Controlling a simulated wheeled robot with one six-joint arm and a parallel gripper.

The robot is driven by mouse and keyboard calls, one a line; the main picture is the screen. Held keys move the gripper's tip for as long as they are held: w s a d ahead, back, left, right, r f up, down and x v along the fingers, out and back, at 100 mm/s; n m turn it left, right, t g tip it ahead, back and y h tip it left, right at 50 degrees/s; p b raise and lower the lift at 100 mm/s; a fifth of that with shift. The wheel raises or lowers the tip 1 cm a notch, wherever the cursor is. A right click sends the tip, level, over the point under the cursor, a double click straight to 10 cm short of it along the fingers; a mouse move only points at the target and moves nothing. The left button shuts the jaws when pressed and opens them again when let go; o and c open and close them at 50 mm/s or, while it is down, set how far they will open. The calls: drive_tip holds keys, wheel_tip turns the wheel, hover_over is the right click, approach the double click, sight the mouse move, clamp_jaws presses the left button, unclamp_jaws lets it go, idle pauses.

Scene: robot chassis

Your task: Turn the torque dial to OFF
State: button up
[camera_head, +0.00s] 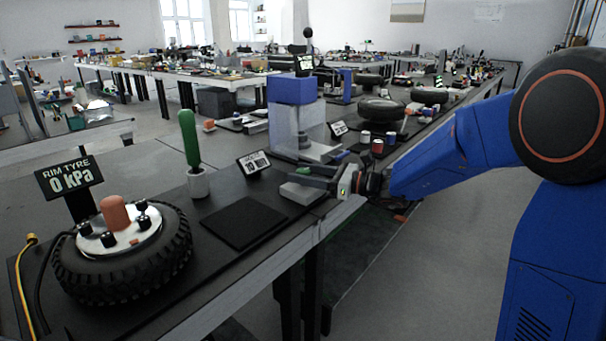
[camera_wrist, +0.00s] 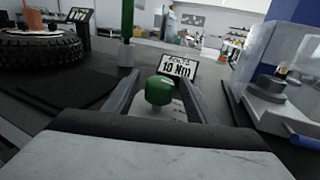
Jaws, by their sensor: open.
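A green round knob (camera_wrist: 159,90), which looks like the torque dial, sits on a pale base in the wrist view. Behind it a small display (camera_wrist: 178,67) reads "BOLTS 10 Nm"; it also shows in the head view (camera_head: 253,162). My gripper (camera_wrist: 158,76) is open, with one finger on each side of the knob and gaps to both. In the head view my gripper (camera_head: 297,178) reaches left over the bench, above a light grey block (camera_head: 303,193).
A green-handled tool (camera_head: 190,140) stands in a white cup (camera_head: 197,183) left of the display. A black pad (camera_head: 243,222) lies in front. A tyre (camera_head: 125,265) with a "RIM TYRE 0 kPa" display (camera_head: 69,178) is at left. A blue-and-grey machine (camera_head: 292,120) stands behind my gripper.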

drive_tip(key=shift+a, duration=0.1)
drive_tip(key=c, duration=1)
drive_tip(key=shift+c, duration=0.2)
drive_tip(key=shift+n+g, duration=0.3)
drive_tip(key=shift+g, duration=0.1)
drive_tip(key=n+g, duration=0.2)
drive_tip(key=g, duration=0.1)
drive_tip(key=n+g+y, duration=0.1)
drive_tip(key=n+g, duration=0.1)
drive_tip(key=g, duration=0.1)
drive_tip(key=shift+w+g, duration=0.1)
drive_tip(key=shift+g, duration=0.3)
drive_tip(key=n+g+h, duration=0.1)
drive_tip(key=n+g, duration=0.2)
drive_tip(key=g, duration=0.1)
drive_tip(key=n+g+h, duration=0.2)
drive_tip(key=g, duration=0.2)
drive_tip(key=shift+n, duration=0.4)
drive_tip(key=o, duration=1)
